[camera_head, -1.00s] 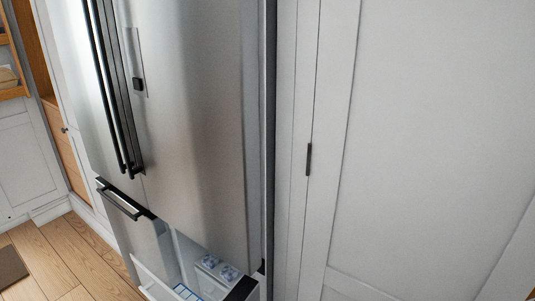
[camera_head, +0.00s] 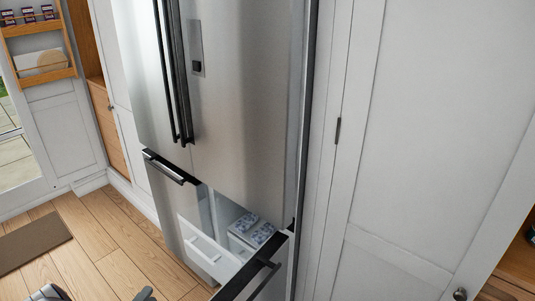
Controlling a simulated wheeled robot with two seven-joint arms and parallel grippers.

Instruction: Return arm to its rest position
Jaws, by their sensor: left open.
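My left gripper (camera_head: 143,294) shows only in part at the bottom edge of the head view, low on the left, in front of the fridge. It is open, and nothing shows held in it. A grey part of my left arm (camera_head: 49,292) shows farther left at the same edge. The gripper appears apart from the fridge (camera_head: 235,120) and its drawers in the picture. My right gripper is outside the view.
A lower fridge drawer (camera_head: 255,272) stands pulled out, with blue-and-white packages (camera_head: 250,230) inside. The drawer handle (camera_head: 163,166) to its left protrudes. White cabinet panels (camera_head: 430,120) stand at the right. Wooden floor (camera_head: 110,250) and a brown mat (camera_head: 32,242) lie at the left.

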